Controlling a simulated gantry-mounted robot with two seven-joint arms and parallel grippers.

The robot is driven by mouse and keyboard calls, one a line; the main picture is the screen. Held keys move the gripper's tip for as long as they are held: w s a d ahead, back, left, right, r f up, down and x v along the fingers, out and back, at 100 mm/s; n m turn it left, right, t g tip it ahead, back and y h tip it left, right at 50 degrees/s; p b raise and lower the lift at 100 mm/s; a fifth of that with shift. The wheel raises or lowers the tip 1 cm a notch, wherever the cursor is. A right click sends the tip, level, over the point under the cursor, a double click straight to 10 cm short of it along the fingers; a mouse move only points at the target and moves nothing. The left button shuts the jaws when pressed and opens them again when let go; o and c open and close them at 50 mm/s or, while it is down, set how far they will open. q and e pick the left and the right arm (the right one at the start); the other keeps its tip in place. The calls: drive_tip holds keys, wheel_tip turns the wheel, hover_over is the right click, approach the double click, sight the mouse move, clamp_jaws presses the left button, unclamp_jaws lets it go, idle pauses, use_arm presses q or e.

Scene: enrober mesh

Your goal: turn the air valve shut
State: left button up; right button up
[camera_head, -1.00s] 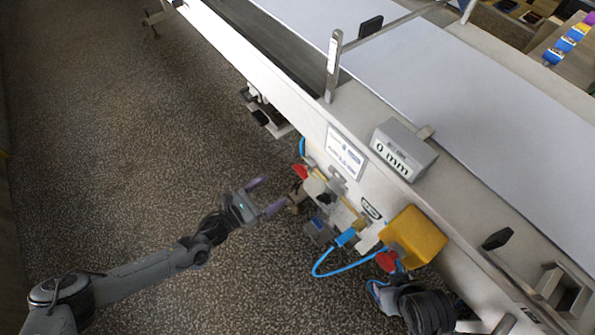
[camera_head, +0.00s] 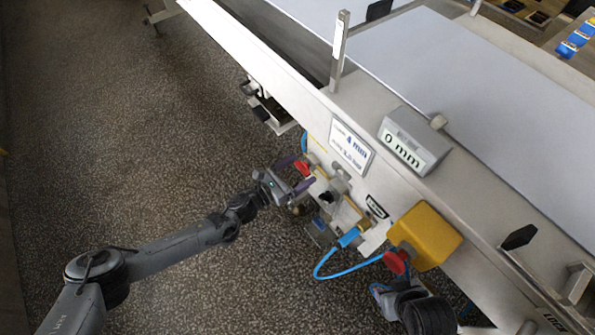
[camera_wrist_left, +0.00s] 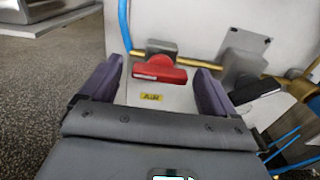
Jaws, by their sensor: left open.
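The air valve has a red lever handle (camera_head: 302,167) on the side of the machine. In the left wrist view the red handle (camera_wrist_left: 160,69) lies roughly along the brass pipe (camera_wrist_left: 192,63), below a grey valve body (camera_wrist_left: 161,48). A yellow label reading AIR (camera_wrist_left: 151,97) is under it. My left gripper (camera_head: 307,163) is open, its purple fingers pointing at the valve. In the wrist view the handle shows between and beyond the two fingertips (camera_wrist_left: 158,75), with a gap on each side.
A black handle (camera_wrist_left: 256,90) on a grey body sits right of the red one. A yellow box (camera_head: 425,236) with a red knob (camera_head: 396,262) and a blue hose (camera_head: 340,273) are lower right. A display (camera_head: 408,148) reads 0 mm. Floor (camera_head: 150,150) to the left is clear.

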use_arm(q)
drive_tip(key=c, duration=1.1)
drive_tip(key=shift+o, duration=0.2)
